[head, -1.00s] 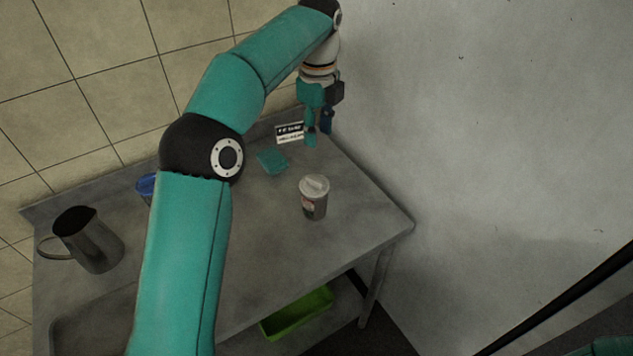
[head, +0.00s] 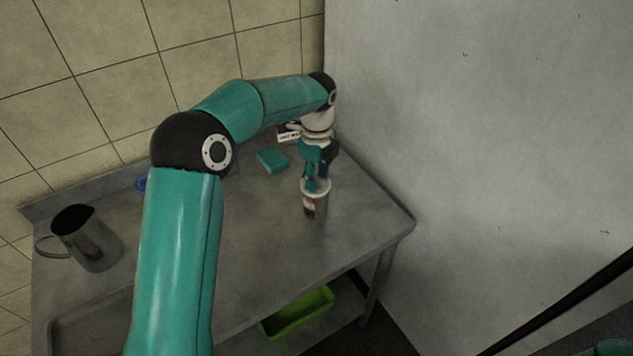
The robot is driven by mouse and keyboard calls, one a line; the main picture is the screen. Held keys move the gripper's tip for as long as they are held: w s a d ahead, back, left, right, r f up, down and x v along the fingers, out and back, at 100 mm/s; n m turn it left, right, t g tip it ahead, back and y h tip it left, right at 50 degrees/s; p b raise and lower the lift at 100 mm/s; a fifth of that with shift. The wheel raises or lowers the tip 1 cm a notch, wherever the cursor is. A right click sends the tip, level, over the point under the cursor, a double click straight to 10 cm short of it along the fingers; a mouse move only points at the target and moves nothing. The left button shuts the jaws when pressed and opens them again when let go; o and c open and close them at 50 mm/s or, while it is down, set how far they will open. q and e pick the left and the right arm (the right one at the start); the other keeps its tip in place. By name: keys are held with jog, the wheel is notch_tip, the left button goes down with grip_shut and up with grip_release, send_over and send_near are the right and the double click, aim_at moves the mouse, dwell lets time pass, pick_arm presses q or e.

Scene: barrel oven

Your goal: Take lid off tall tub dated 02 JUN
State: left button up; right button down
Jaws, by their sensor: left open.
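A tall tub (head: 315,205) with a pale lid (head: 325,186) stands upright on the metal table. A label with dark and reddish marks shows on its left side, too small to read a date. My left gripper (head: 317,186) points down over the lid, its fingers at the level of the lid. The gripper is open, and it hides part of the lid. I cannot tell whether the fingers touch it. My right gripper is not in view.
A teal sponge-like block (head: 272,160) and a small black-and-white sign (head: 288,137) are behind the tub. A metal jug (head: 88,240) stands at left, a blue item (head: 141,183) partly hidden behind my arm. A green bin (head: 297,312) sits below. A wall rises at right.

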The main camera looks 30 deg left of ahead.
pick_arm(q)
jog(key=shift+f, duration=0.3)
grip_shut()
jog(key=shift+r, duration=0.1)
